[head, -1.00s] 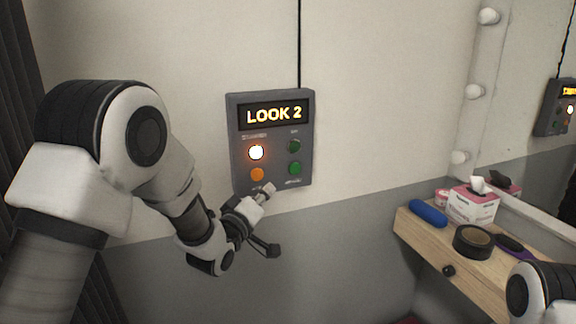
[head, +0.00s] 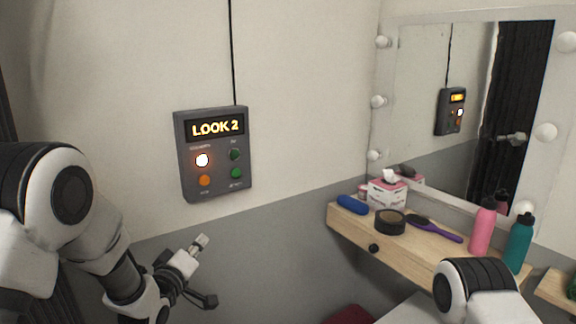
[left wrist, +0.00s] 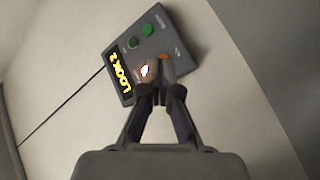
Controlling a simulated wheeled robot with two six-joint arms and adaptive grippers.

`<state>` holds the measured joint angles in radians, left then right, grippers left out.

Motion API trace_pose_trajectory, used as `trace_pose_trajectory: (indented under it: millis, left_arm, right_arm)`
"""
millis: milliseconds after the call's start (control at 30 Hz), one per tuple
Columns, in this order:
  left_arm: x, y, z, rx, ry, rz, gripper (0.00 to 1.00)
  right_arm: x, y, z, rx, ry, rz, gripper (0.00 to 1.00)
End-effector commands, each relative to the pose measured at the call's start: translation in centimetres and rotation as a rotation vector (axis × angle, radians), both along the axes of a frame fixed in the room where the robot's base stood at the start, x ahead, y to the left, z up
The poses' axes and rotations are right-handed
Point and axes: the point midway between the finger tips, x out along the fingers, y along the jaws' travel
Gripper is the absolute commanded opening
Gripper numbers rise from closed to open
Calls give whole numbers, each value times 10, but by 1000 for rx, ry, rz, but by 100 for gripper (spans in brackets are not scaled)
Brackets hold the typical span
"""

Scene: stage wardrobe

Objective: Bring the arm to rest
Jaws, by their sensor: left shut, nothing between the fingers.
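My left gripper (head: 204,268) is in the head view, below the wall control box (head: 213,153) and apart from it. It is shut and holds nothing. In the left wrist view its fingers (left wrist: 158,82) are together and overlap the lower edge of the box (left wrist: 150,50). The dark grey box shows LOOK 2 on its display, with one lit whitish-orange button, an orange button and two green ones. My right arm (head: 478,290) shows only in part at the lower right; its gripper is out of view.
A wooden shelf (head: 350,228) at the right holds a blue roll (head: 352,204), a tissue box (head: 387,194), a round black tin (head: 390,222), a purple brush (head: 434,229), and pink (head: 483,228) and teal (head: 518,243) bottles. A bulb-edged mirror (head: 425,70) hangs above. The wall between box and shelf is clear.

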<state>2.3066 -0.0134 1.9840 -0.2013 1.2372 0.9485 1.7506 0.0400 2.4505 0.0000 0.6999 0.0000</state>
Motion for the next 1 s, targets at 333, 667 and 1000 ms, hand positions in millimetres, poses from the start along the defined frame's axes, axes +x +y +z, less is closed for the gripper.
trace_pose_trajectory:
  millis: [333, 667, 1000]
  left_arm:
    - [-43, 9, -133, -3, 259, 26, 0]
    - [-208, 31, -325, 210, 822, 23, 0]
    - [-425, 50, -376, 686, 1379, -390, 0]
  right_arm:
    - [0, 0, -3, 0, 0, 0, 40]
    - [0, 0, -5, 0, 0, 0, 40]
    - [0, 0, -6, 0, 0, 0, 40]
